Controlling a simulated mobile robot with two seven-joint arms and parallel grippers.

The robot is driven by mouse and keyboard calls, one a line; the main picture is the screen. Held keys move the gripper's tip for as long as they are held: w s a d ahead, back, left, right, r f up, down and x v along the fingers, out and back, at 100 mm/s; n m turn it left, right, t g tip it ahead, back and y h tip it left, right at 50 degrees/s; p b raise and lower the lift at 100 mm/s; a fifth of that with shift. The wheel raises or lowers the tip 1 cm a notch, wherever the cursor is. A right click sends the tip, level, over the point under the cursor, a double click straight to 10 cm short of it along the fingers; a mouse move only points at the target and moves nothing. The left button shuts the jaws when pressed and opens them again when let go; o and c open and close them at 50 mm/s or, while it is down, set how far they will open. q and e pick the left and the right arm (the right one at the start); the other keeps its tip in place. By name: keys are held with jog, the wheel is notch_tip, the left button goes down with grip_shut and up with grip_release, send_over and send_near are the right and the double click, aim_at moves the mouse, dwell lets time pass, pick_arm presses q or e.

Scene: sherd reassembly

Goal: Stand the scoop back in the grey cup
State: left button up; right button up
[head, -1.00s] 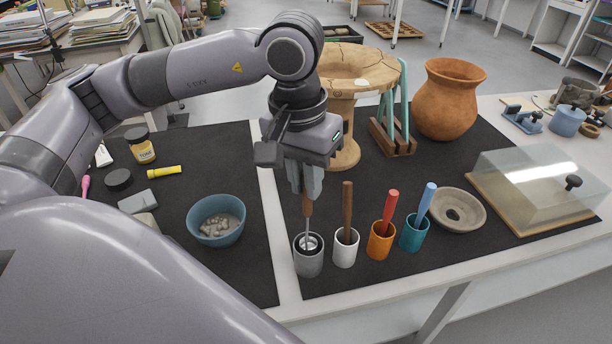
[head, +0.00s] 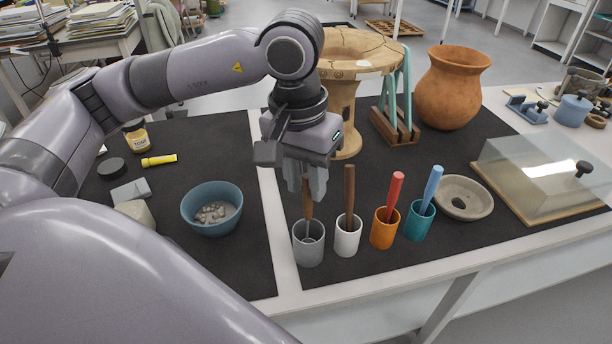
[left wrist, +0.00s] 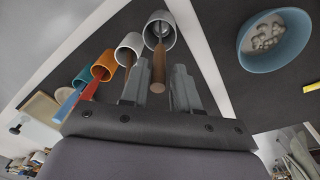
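The grey cup (head: 309,252) stands near the front edge of the black mat, leftmost in the row of cups. The scoop stands in it, its brown handle (head: 308,212) rising nearly upright and its metal end down inside the cup. My left gripper (head: 306,190) is directly above, fingers pointing down and spread. In the left wrist view the scoop handle (left wrist: 158,70) lies between the fingertips, with a gap on each side. The grey cup's rim (left wrist: 160,16) also shows there, around the scoop's metal part. My right gripper is not in view.
A white cup (head: 347,240), an orange cup (head: 383,232) and a teal cup (head: 417,224), each with a handled tool, stand close to the right. A blue bowl of sherds (head: 197,222) is on the left. A large cracked vessel (head: 347,105) stands behind my gripper.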

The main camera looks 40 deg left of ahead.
pick_arm(q)
jog(key=shift+o, duration=0.6)
jog(key=r, duration=0.7)
jog(key=shift+s+a+p, duration=0.15)
jog(key=shift+s+p, duration=0.1)
jog(key=shift+p, duration=0.05)
